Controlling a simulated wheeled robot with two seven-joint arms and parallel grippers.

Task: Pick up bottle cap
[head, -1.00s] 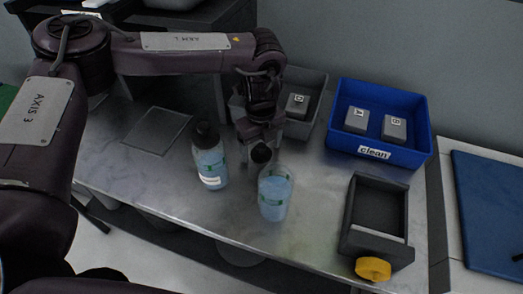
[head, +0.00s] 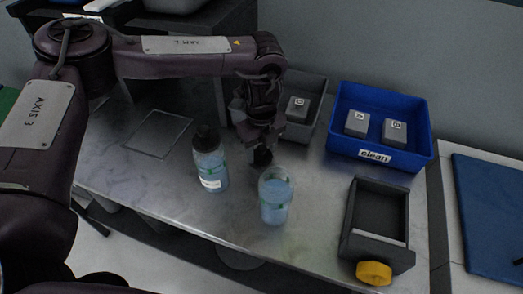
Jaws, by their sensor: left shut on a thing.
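My left gripper (head: 262,148) is shut on a small black bottle cap (head: 262,157), held just behind and above the open bottle. That bottle (head: 275,197) is translucent, holds pale blue liquid, has a green band and stands upright with no cap on it. A second bottle (head: 211,168) with blue liquid and a white label stands upright to the left, with its black cap (head: 206,139) on. My right gripper is not in view.
A blue bin (head: 375,157) labelled "clean" holds grey blocks at the back right. A grey bin (head: 318,125) with a block stands behind my gripper. A dark tray (head: 347,236) with a yellow knob (head: 374,273) is at the right. A flat square outline (head: 157,133) lies at the left.

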